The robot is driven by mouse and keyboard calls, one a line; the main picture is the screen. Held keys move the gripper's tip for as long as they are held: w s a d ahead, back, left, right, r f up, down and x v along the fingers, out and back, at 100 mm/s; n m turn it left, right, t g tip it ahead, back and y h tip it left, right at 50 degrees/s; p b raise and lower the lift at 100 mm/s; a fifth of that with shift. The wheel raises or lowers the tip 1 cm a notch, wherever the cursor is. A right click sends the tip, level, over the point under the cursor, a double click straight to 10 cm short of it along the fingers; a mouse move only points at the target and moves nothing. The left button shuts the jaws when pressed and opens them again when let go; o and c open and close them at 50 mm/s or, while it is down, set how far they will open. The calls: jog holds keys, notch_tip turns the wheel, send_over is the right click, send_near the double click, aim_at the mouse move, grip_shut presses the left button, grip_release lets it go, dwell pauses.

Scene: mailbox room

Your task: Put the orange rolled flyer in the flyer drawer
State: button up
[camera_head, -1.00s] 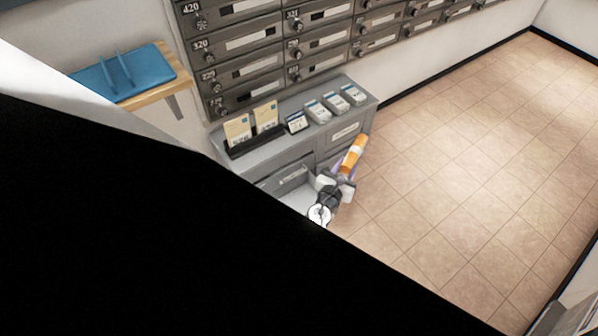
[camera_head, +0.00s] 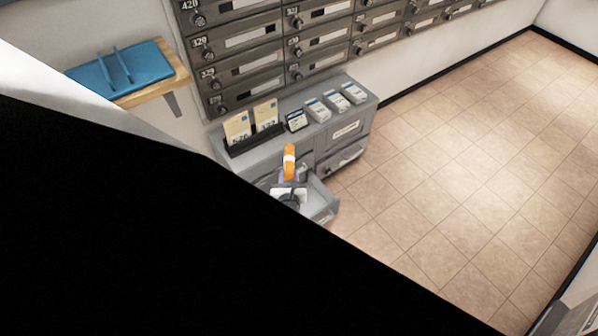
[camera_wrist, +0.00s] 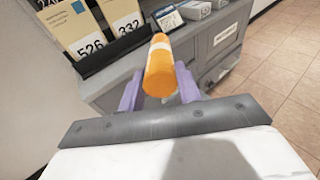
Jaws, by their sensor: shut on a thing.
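The orange rolled flyer (camera_head: 289,160), with a pale band, is held in my gripper (camera_head: 290,183). In the wrist view the flyer (camera_wrist: 160,68) stands between the two purple fingers of my gripper (camera_wrist: 158,92), which are shut on it, and it points away from the camera. An open drawer (camera_head: 323,207) juts out of the grey cabinet. In the head view my gripper and the flyer appear over or beside this open drawer; the height above it is hard to tell. My dark arm hides the drawer's left and near parts.
The grey cabinet (camera_head: 220,140) carries a black rack with envelopes (camera_head: 252,126), a small dark sign (camera_head: 296,121) and several card stacks (camera_head: 318,111). Mailboxes (camera_head: 240,60) line the wall behind. A wooden shelf with a blue tray (camera_head: 120,75) is at left. Floor at right is clear.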

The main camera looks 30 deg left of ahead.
jog(key=s+f+n+g+y+b, duration=0.1)
jog(key=s+f+n+g+y, duration=0.3)
jog(key=f, duration=0.7)
jog(key=d+f+n+g, duration=0.3)
jog(key=d+f+g, duration=0.1)
jog(key=d+f, duration=0.3)
jog(key=w+a+f+b, duration=0.3)
jog(key=a+f+b, duration=0.4)
jog(key=f+b, duration=0.4)
jog(key=shift+a+b, duration=0.4)
jog(key=shift+b, duration=2.15)
jog(key=o, duration=1)
jog(key=shift+o, duration=0.2)
